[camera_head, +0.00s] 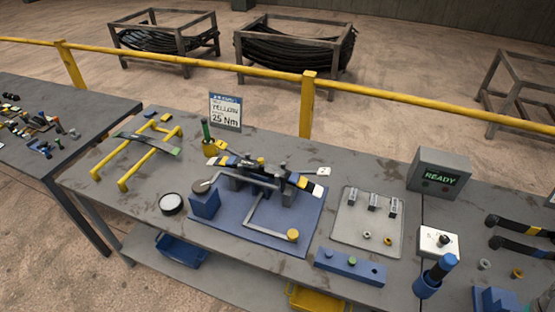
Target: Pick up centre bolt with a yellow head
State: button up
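No bolt with a yellow head can be made out for certain. A larger yellow round knob (293,235) sits on the blue fixture plate (314,228). A sign (226,111) reads yellow, 25 Nm. My gripper is not in view.
The fixture holds a banded dark leaf spring (303,184). A box reading READY (438,173), a white box (438,241) and a blue cylindrical tool (437,274) stand at the right. Yellow stands (109,166) are at the left. A yellow rail (400,103) runs behind.

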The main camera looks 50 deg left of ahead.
aim_at(260, 161)
jog(key=z, duration=0.2)
jog(key=k, duration=1.3)
jog(key=u, duration=1.4)
jog(key=i, duration=0.7)
jog(key=z, duration=0.05)
